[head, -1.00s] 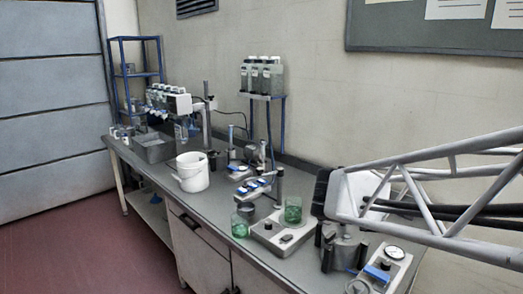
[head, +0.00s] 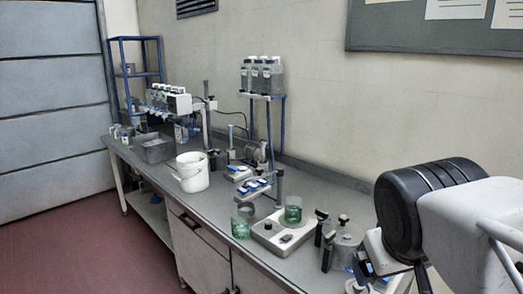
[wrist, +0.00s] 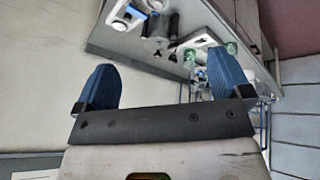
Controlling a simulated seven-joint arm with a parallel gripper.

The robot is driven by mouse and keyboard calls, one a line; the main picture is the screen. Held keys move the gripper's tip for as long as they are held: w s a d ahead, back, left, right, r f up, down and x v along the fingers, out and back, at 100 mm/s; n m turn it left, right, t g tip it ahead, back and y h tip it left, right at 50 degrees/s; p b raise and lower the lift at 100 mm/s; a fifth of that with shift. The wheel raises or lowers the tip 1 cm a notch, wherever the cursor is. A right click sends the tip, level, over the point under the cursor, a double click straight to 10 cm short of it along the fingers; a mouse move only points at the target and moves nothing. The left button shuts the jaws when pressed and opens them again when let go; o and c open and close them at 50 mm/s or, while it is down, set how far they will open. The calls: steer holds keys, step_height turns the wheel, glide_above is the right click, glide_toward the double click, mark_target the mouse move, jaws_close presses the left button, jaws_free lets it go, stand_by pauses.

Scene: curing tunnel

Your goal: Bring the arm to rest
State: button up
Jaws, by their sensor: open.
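My gripper (wrist: 165,74) shows in the wrist view with its two blue fingers wide apart and nothing between them. Past the fingers, the wrist view shows the wall and, higher up, the bench seen at a steep tilt. In the head view my arm is at the right edge, above the near right end of the bench. Its dark rounded joint and white link cover that corner. I cannot clearly make out the fingers in the head view.
A grey bench (head: 228,207) runs along the wall. On it stand a white bucket (head: 192,173), a green beaker (head: 293,210) on a pale stirrer (head: 270,240), and a metal pot (head: 347,243) with black clamps near my arm. A shelf of bottles (head: 262,76) stands behind.

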step_height(320, 180, down, 9)
steer(key=s+a+m+g+y, duration=0.1)
steer(key=g, duration=0.1)
steer(key=shift+s+a+r+m+g, duration=0.15)
steer(key=shift+a+m+g, duration=0.15)
steer(key=shift+a, duration=0.1)
stand_by(0.3)
stand_by(2.2)
